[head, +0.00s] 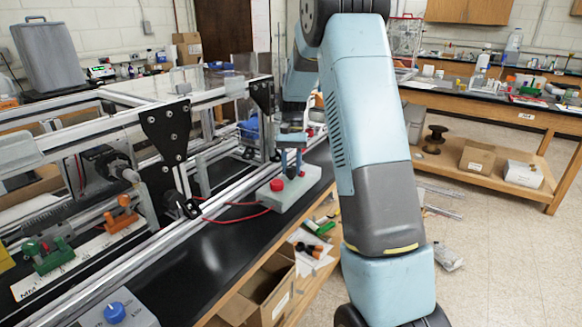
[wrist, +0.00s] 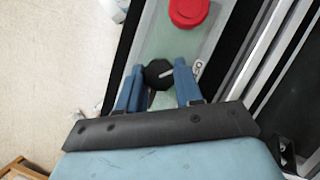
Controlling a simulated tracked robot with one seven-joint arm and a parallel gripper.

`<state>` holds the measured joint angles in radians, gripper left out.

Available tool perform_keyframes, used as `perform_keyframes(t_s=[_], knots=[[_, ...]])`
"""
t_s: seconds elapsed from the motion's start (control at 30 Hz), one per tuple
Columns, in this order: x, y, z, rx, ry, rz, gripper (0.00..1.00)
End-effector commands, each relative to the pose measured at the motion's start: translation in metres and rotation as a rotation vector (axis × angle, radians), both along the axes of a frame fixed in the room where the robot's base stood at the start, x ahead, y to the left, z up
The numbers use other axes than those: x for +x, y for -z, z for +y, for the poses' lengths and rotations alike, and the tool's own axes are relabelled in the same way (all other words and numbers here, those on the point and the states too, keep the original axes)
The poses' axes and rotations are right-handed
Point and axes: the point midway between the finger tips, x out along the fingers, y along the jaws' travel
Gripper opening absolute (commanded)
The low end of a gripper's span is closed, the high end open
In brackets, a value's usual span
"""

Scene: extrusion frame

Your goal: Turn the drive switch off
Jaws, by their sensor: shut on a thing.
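The drive switch, a black rotary knob (wrist: 154,76) with a white pointer line, sits on a pale grey-green control box (head: 300,193). The box also has a red push button (head: 277,185), which shows in the wrist view (wrist: 188,12) beyond the knob. In the wrist view the pointer slants toward the right, where part of a white label shows. My gripper (head: 291,162) reaches down onto the box from above. Its blue fingers are on either side of the knob and shut on it. In the head view the knob is hidden by the fingers.
A red cable (head: 232,218) runs left from the box to the extrusion frame (head: 168,130). A blue knob (head: 115,312) is on another box at the bottom left. Orange (head: 122,218) and green (head: 52,254) clamps stand at left.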

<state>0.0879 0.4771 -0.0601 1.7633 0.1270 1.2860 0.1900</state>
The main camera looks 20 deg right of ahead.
Motion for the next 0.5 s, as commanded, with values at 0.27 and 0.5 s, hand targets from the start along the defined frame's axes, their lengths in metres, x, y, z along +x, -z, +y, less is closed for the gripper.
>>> perform_keyframes(t_s=[0.27, 0.5], knots=[[0.0000, 0.0001, 0.0002, 0.000, -0.001, 0.000, 0.36], [0.0000, 0.0001, 0.0002, 0.000, 0.000, 0.000, 0.59]])
